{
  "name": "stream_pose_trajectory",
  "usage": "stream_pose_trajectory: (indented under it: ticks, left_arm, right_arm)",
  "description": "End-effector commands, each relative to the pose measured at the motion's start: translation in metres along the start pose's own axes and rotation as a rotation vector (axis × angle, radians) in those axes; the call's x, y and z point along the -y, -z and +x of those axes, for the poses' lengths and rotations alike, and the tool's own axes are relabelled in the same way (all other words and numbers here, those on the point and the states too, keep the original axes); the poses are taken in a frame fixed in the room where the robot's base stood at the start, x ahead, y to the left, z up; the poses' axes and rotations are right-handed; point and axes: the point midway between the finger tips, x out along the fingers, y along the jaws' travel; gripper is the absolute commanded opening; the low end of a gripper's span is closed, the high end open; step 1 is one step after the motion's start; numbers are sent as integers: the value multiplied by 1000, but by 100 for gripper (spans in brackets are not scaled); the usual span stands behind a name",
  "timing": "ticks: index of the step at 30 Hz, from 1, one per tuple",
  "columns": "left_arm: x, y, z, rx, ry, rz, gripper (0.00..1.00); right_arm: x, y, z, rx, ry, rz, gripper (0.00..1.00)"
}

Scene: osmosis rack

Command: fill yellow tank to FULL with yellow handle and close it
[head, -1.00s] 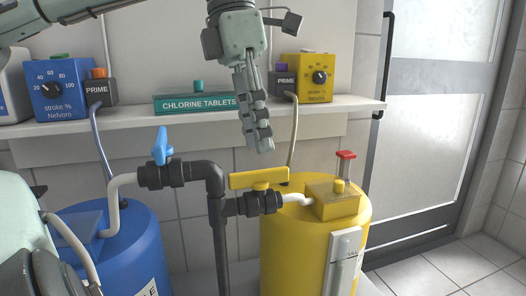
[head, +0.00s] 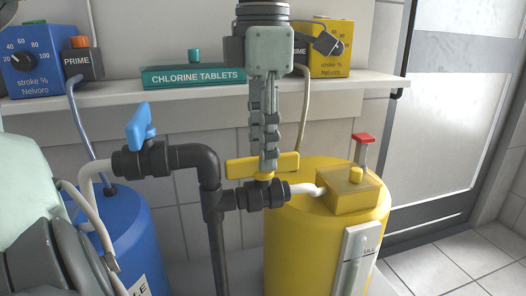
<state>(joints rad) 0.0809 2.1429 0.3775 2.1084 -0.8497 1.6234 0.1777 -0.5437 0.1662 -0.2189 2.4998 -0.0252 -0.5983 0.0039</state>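The yellow tank (head: 300,240) stands right of centre in the head view. Its yellow handle (head: 238,170) lies lengthwise above a black valve (head: 240,198) on the pipe to the tank. A pale level gauge (head: 357,258) is on the tank's front; its small lettering is only partly readable and I cannot make out the level. My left gripper (head: 266,165) points straight down, with its fingertips at the middle of the handle. The fingers show close together and nearly edge-on, covering part of the handle. I cannot tell whether they grip it. My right gripper is out of view.
A blue tank (head: 125,235) with a blue handle (head: 141,127) is at left, joined by black pipe (head: 208,170). A shelf (head: 150,100) behind carries a blue pump (head: 32,60), a yellow pump (head: 330,62) and a chlorine tablets box (head: 195,76). A red-topped fitting (head: 363,138) rises behind the tank.

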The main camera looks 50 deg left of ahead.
Motion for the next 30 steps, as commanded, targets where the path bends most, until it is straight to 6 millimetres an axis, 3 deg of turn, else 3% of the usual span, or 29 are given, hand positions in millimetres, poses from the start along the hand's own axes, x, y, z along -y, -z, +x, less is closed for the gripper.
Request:
stream_pose_trajectory:
  ticks: [11, 19, 30]
  left_arm:
    - [0, 0, 8, 1, 1, -1, 32]
    - [0, 0, 8, 1, 1, -1, 0]
    - [0, 0, 7, 1, 0, 18, 0]
  right_arm:
    - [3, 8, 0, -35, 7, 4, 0]
    - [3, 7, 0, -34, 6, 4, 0]
    - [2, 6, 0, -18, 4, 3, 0]
